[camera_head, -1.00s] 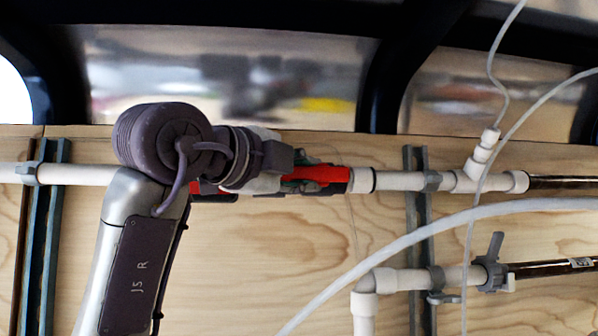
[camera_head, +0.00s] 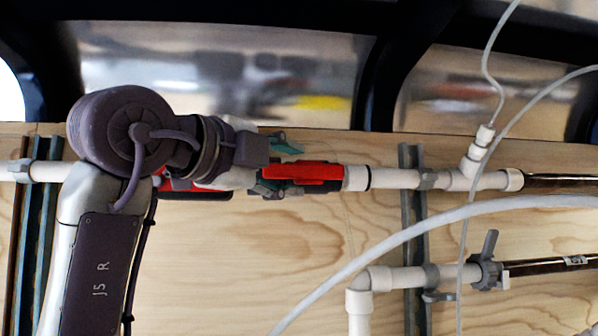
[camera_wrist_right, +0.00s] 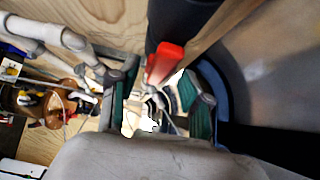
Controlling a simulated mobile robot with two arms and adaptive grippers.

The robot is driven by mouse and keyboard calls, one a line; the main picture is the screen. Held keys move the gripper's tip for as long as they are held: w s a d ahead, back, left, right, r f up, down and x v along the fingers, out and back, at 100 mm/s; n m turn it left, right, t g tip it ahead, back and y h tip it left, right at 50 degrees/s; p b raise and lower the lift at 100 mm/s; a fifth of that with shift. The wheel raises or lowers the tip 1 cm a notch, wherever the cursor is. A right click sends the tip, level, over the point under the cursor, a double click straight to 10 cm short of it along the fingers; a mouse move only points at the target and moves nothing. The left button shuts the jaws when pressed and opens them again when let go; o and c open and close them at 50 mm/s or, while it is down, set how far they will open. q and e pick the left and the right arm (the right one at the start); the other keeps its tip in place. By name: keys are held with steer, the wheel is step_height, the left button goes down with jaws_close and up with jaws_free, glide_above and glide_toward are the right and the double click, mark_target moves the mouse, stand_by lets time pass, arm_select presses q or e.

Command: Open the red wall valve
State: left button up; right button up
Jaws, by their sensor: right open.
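The red wall valve (camera_head: 303,171) sits in the white pipe run on the wooden wall. Its red lever lies roughly along the pipe, and another red part (camera_head: 200,194) shows below and behind my gripper. My right gripper (camera_head: 276,165) is open at the left end of the lever, one teal finger above it and one below. In the right wrist view, the red lever (camera_wrist_right: 165,62) stands just beyond and between the spread fingertips (camera_wrist_right: 165,85), with nothing gripped. Whether a finger touches it, I cannot tell. Much of the valve body is hidden by my wrist. My left gripper is not seen.
A white hose (camera_head: 400,238) curves across the front right. A lower pipe with a grey valve (camera_head: 488,268) is at the right. Grey vertical rails (camera_head: 412,220) hold the pipes. Dark frame and shiny panels (camera_head: 230,75) are above. The wood below the valve is clear.

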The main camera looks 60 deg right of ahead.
steer(key=a, duration=0.9)
steer(key=shift+w, duration=0.35)
